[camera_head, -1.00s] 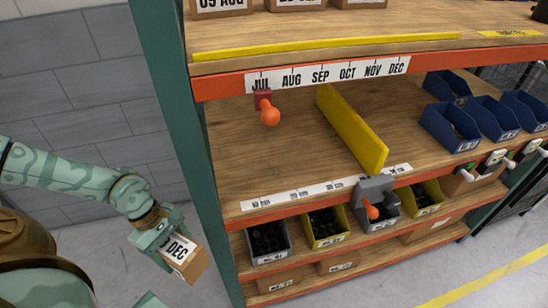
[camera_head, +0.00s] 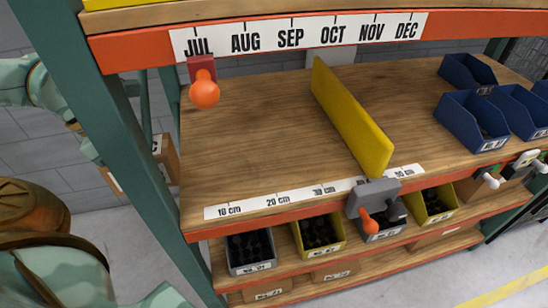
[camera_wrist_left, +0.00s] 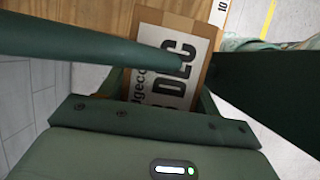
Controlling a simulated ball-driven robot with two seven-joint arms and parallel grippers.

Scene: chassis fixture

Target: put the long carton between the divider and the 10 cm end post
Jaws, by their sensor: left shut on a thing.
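The long carton is brown with a white label reading DEC. In the left wrist view the carton (camera_wrist_left: 170,70) sits between the fingers of my left gripper (camera_wrist_left: 197,68), which is shut on it. In the head view part of the carton (camera_head: 167,160) shows left of the shelf, partly hidden by the green end post (camera_head: 118,150). That post stands at the shelf's 10 cm end. My right gripper is not in view.
The shelf between post and divider is bare. A red clip with an orange knob (camera_head: 204,90) hangs at its upper left under the month strip. A grey block with an orange knob (camera_head: 372,197) sits at the divider's front end. Blue bins (camera_head: 470,125) stand right of the divider.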

